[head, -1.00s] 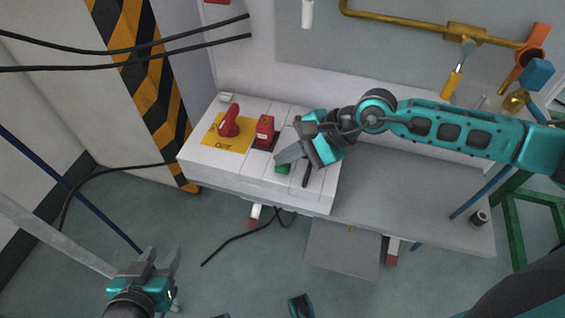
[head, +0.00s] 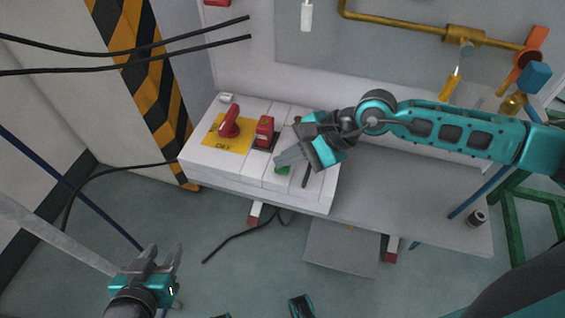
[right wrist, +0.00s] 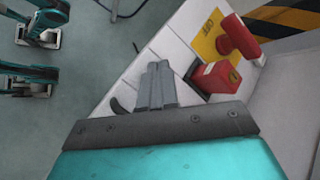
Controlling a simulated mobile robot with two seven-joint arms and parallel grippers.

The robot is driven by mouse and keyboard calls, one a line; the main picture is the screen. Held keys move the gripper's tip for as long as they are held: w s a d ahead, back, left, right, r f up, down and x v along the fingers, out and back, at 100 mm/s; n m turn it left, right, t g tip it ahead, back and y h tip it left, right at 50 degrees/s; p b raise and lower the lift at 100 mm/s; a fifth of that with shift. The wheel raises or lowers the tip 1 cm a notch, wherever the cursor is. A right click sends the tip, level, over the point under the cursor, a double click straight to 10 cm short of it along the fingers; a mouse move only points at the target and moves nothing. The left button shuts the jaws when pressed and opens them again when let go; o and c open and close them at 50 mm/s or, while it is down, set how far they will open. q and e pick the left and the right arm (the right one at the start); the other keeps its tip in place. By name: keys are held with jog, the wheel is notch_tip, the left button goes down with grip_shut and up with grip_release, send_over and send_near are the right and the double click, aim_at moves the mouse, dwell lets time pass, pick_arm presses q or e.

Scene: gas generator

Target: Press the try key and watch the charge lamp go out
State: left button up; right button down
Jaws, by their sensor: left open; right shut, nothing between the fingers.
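A white panel box (head: 215,165) stands on the left of a grey bench. I cannot make out a labelled try key or a charge lamp. My left gripper (head: 162,260) is open and empty, low at the left.
A black lever (head: 306,174) sticks up beside my right gripper. The grey bench (head: 410,205) is mostly clear, with a small dark cylinder (head: 477,218) at its right end. A yellow-black striped post (head: 150,90) stands left of the box.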

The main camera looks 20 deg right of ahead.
aim_at(287, 169)
notch_tip(287, 169, up, 5)
jog(key=p, duration=0.3)
jog(key=shift+f, duration=0.1)
dwell(0.8)
